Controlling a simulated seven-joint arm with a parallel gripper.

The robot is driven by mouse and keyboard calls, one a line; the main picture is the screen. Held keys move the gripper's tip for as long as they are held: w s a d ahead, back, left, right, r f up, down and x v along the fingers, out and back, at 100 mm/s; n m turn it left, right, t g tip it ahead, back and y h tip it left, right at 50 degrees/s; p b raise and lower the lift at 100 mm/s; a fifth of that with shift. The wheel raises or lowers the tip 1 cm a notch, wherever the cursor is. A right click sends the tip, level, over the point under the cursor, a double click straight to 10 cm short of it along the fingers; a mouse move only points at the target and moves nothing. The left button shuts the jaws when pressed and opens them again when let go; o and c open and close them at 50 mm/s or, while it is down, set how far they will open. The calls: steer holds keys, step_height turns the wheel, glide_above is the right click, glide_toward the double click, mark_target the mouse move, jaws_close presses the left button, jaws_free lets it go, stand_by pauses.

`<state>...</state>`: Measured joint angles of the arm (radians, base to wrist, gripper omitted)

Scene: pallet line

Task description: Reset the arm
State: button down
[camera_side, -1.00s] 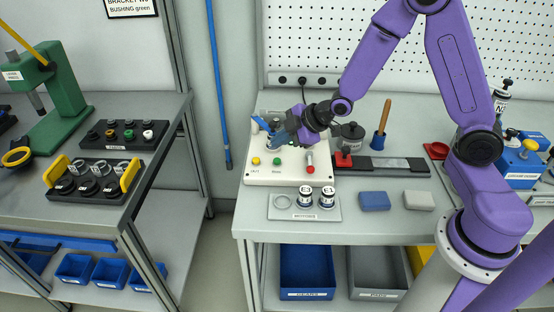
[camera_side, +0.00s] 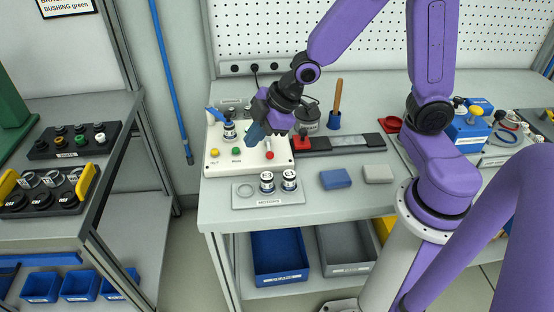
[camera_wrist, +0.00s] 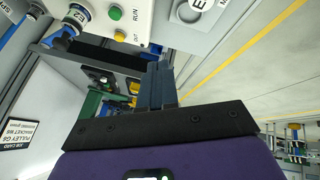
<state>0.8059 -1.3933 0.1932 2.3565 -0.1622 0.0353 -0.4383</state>
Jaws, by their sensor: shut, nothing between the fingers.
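My gripper (camera_side: 256,137) is shut and empty, its blue-grey fingers pointing down over the white control box (camera_side: 213,165). It hangs between the green button (camera_side: 237,152) and the red knob (camera_side: 270,155). In the side view I cannot tell whether the fingertips touch the box.
In front of the box, a grey plate (camera_side: 244,204) holds two labelled cylinders (camera_side: 267,181). A blue block (camera_side: 335,179) and a pale block (camera_side: 377,174) lie to the right. Behind them are a dark rail (camera_side: 330,144) and a wooden-handled tool (camera_side: 337,100). An aisle separates the left bench (camera_side: 100,160).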

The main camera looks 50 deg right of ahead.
steer(key=s+d+r+g+h, duration=0.1)
steer(key=s+d+r+g, duration=0.1)
steer(key=s, duration=0.9)
steer(key=s+d+r+m+g+h, duration=0.1)
steer(key=s+d+r+g+h, duration=0.1)
steer(key=s, duration=1)
steer(key=shift+d+r+g, duration=0.4)
steer(key=shift+g, duration=0.2)
steer(key=shift+w, duration=0.1)
